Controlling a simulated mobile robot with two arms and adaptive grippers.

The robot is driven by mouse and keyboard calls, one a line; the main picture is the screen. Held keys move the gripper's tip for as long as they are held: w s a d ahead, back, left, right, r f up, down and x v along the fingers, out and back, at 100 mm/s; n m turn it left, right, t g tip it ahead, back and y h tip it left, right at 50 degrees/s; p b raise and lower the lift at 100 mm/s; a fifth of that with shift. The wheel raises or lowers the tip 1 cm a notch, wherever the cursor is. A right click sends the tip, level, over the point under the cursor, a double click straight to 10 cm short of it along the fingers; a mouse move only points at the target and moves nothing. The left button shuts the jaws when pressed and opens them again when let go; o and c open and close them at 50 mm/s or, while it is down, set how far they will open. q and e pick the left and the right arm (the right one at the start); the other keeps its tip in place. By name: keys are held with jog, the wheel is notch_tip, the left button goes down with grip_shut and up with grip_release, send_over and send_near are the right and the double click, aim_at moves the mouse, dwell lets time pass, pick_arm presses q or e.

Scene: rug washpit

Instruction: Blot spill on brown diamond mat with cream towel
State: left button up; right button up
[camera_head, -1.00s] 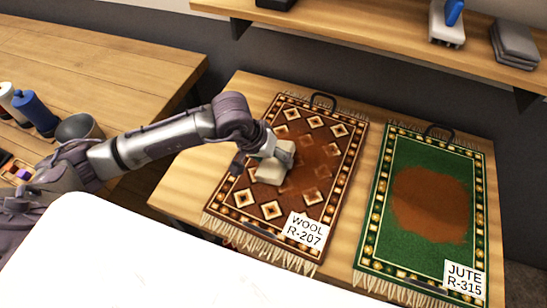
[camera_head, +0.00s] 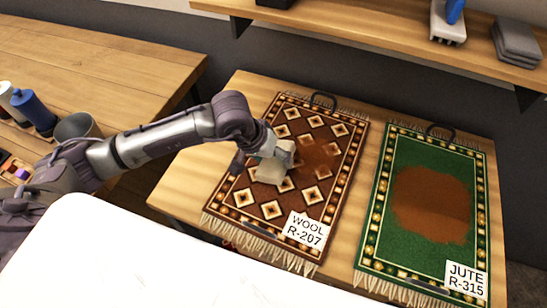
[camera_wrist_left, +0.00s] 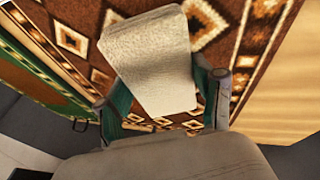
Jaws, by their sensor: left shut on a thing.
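The brown diamond mat (camera_head: 270,209), labelled WOOL R-207, lies on the wooden table. A reddish-brown stain (camera_head: 321,153) shows on its upper right part. The cream towel (camera_head: 269,172), a folded pad, is at the mat's middle left. My left gripper (camera_head: 276,151) is shut on the towel from above. In the left wrist view the towel (camera_wrist_left: 150,62) sits between the fingers, over the diamond pattern. I cannot tell whether its underside touches the mat. My right gripper is not in view.
A green mat (camera_head: 380,225) labelled JUTE R-315, with a large brown stain, lies to the right. A shelf (camera_head: 370,42) at the back holds a brush (camera_head: 447,25) and folded grey cloths (camera_head: 516,42). Bottles (camera_head: 35,108) and a grey pot (camera_head: 78,127) stand on the left bench.

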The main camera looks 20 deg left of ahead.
pick_arm(q)
jog(key=shift+s+f, duration=0.15)
jog(key=shift+f, duration=0.1)
dwell(1.4)
jog(key=shift+r+p, duration=1.1)
jog(key=shift+r, duration=2.6)
jog(key=shift+w, duration=0.2)
